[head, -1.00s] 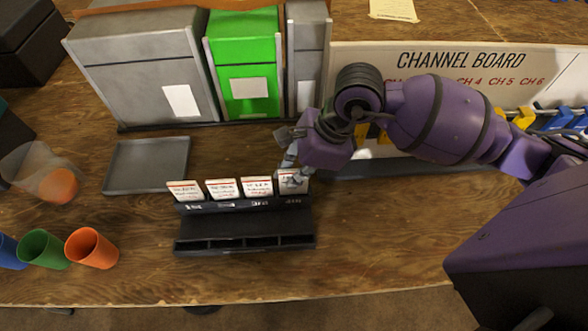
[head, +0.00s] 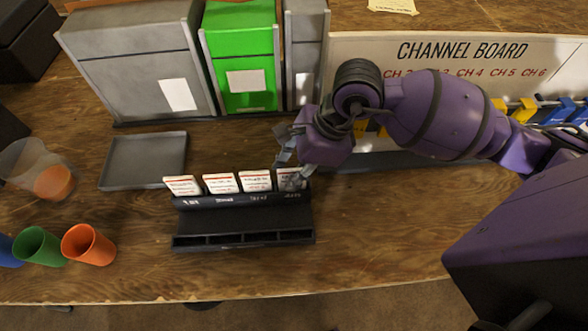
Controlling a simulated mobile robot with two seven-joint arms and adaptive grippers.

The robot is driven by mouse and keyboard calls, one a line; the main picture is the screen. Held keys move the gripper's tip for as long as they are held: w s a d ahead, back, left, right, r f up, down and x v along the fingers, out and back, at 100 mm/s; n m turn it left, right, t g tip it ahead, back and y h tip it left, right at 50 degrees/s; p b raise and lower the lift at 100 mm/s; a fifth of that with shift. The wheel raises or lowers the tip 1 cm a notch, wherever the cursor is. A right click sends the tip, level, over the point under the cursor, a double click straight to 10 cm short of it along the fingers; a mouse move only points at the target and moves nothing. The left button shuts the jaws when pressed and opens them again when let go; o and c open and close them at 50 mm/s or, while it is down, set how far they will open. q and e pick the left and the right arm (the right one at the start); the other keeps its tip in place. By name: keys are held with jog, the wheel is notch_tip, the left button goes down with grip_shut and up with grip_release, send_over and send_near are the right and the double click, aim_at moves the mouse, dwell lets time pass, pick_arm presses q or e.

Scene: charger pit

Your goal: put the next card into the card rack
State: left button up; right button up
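The black card rack (head: 243,222) stands on the wooden table, with white red-edged cards upright in a row along its back. The first card (head: 183,186), second card (head: 219,184) and third card (head: 255,182) stand clear in their places. A fourth card (head: 287,174) is at the rack's right end, partly covered by my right gripper (head: 288,171). The gripper's grey fingers are right at this card, reaching down over its face. Whether they still pinch it is too small to tell. My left gripper is out of view.
An empty grey tray (head: 115,179) lies left of the rack. Grey and green cabinets (head: 246,89) stand behind, and the channel board (head: 460,52) is at the back right. Cups, including an orange cup (head: 89,245), stand at the left. The table right of the rack is clear.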

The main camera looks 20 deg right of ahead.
jog(key=v, duration=1.2)
jog(key=shift+d, duration=0.1)
jog(key=shift+r, duration=0.1)
